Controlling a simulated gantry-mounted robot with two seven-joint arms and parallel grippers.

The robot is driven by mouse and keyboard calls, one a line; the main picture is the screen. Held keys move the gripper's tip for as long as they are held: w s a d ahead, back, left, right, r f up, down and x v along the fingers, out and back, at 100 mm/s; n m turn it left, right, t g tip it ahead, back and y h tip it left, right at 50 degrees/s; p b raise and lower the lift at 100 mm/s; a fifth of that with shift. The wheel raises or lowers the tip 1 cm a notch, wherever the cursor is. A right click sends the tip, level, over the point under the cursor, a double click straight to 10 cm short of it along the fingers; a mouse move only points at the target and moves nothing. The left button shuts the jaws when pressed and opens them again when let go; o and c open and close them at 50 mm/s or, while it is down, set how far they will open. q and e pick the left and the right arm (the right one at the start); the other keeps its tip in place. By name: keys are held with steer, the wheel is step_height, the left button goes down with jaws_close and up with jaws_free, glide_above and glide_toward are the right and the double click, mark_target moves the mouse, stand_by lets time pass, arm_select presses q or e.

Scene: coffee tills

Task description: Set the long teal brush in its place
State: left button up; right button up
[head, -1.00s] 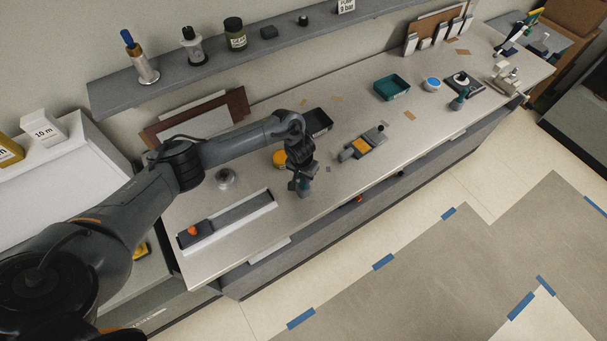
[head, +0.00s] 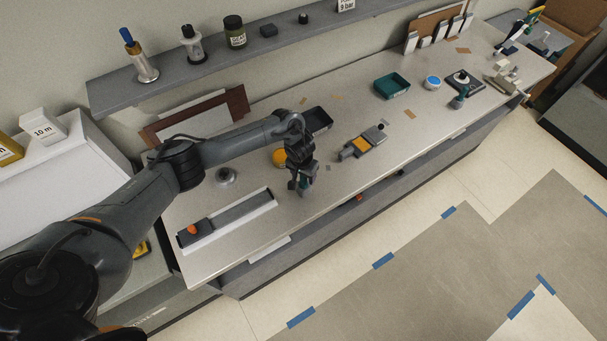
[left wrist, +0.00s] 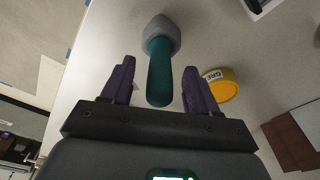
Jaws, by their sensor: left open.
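The long teal brush (left wrist: 159,72) has a teal handle and a grey lower end. In the left wrist view its handle reaches between the fingers of my left gripper (left wrist: 160,85). The gripper is open, with a gap visible on both sides of the handle. In the head view my left gripper (head: 302,182) is over the front left half of the counter, and the brush is mostly hidden by it. Another teal-handled item (head: 460,98) stands far right on the counter, by a dark pad. My right gripper is not in view.
A yellow tin (head: 280,158) is close behind the gripper. A black tray (head: 317,121) lies behind it, a grey rail (head: 228,220) to the left, and a grey tool with a yellow patch (head: 363,143) to the right. The counter's front edge is near.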

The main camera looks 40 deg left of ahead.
arm_select(q)
steer(key=shift+r, duration=0.15)
steer(key=r, duration=0.3)
steer(key=r+p, duration=0.1)
steer(key=r, duration=0.2)
steer(key=s+r, duration=0.1)
steer(key=r, duration=0.2)
steer(key=shift+d+r+p, duration=0.1)
steer(key=shift+r+p, duration=0.25)
steer(key=shift+s+r, duration=0.2)
steer(key=shift+r, duration=0.2)
